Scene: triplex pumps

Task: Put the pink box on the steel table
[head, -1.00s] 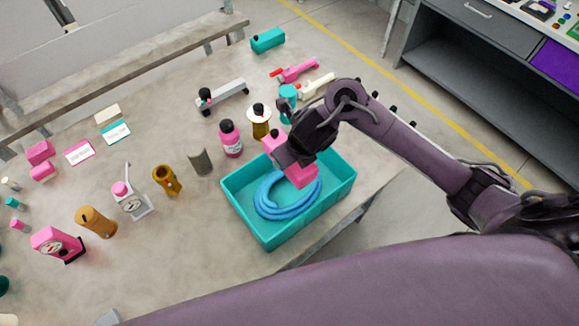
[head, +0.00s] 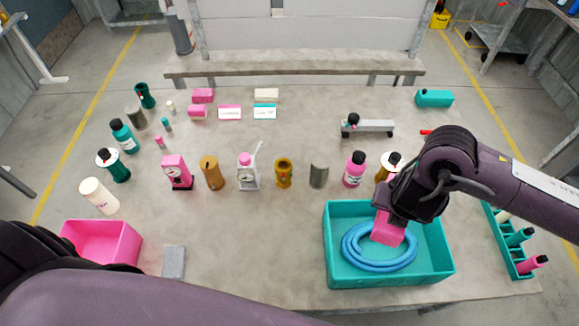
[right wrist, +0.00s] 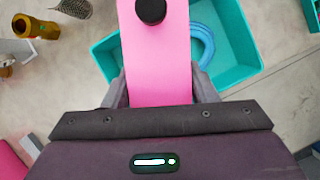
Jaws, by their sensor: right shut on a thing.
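A pink box (head: 388,231) with a black knob is held in my right gripper (head: 390,210), above the teal crate with a blue hose in it. In the right wrist view the pink box (right wrist: 155,60) stands between the two fingers of the right gripper (right wrist: 160,88), which are shut on it. Its far end is hidden in the head view by the gripper. My left arm crosses the lower left of the head view, but its gripper is out of view. I cannot tell for sure which surface is the steel table.
The teal crate (head: 441,270) holds the coiled blue hose (head: 352,258) near the worktable's front edge. Bottles, gauges and cylinders stand in a row across the worktable (head: 270,240). A teal rack (head: 510,258) is at right, a pink bin (head: 122,249) at left. The front middle is mostly clear.

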